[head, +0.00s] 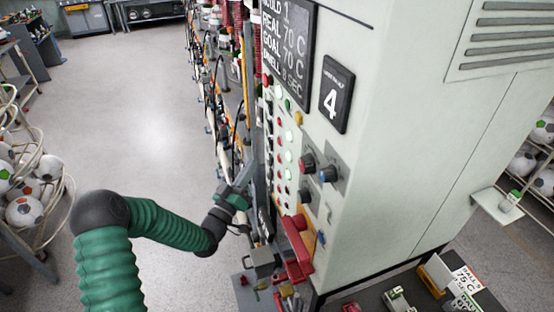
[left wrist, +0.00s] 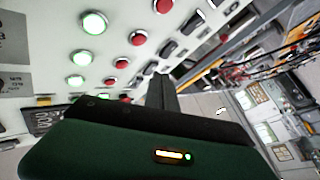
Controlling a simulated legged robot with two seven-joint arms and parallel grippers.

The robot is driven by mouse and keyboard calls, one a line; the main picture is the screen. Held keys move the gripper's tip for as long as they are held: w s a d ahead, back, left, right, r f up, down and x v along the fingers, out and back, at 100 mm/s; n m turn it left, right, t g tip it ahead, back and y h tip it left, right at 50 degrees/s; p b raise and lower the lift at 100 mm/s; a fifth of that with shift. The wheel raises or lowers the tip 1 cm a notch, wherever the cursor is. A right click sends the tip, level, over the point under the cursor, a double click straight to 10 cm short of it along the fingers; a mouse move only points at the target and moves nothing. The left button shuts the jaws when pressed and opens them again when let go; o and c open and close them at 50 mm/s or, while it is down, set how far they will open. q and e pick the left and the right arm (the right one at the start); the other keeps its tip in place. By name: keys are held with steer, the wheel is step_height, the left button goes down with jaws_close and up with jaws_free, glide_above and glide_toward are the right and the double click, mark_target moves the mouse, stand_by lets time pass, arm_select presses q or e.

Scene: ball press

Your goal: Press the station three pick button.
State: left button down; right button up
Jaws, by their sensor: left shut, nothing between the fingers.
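The press's button panel (head: 282,140) is on the narrow left face of the pale cabinet, with columns of red and lit green-white buttons. In the left wrist view, lit green buttons (left wrist: 82,58) stand in one row and red buttons (left wrist: 137,37) in another beside it. The labels are too small to read, so I cannot tell which is the station three pick button. My left gripper (head: 250,176) is shut and empty, close to the panel's lower left side. Its dark fingers (left wrist: 160,92) point towards the panel near the red row; contact cannot be told. My right gripper is not in view.
A sign (head: 335,95) reads 4. Machinery with hoses (head: 215,60) runs along behind the panel. Ball racks (head: 30,190) stand left; the floor between is clear.

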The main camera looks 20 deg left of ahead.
mark_target(279, 159)
arm_select(q)
steer(key=w+d, duration=0.1)
steer(key=d, duration=0.1)
steer(key=w+d, duration=0.2)
steer(key=shift+b, duration=0.35)
steer(key=shift+a, duration=0.2)
steer(key=shift+d, duration=0.1)
stand_by(1.4)
steer(key=shift+w+d+r, duration=0.15)
steer(key=shift+d, duration=0.2)
steer(key=shift+w+d+b, duration=0.25)
steer(key=shift+d+b, duration=0.05)
steer(key=shift+b, duration=0.05)
stand_by(0.5)
stand_by(0.4)
steer(key=shift+s+a, duration=0.5)
steer(key=shift+a, duration=0.1)
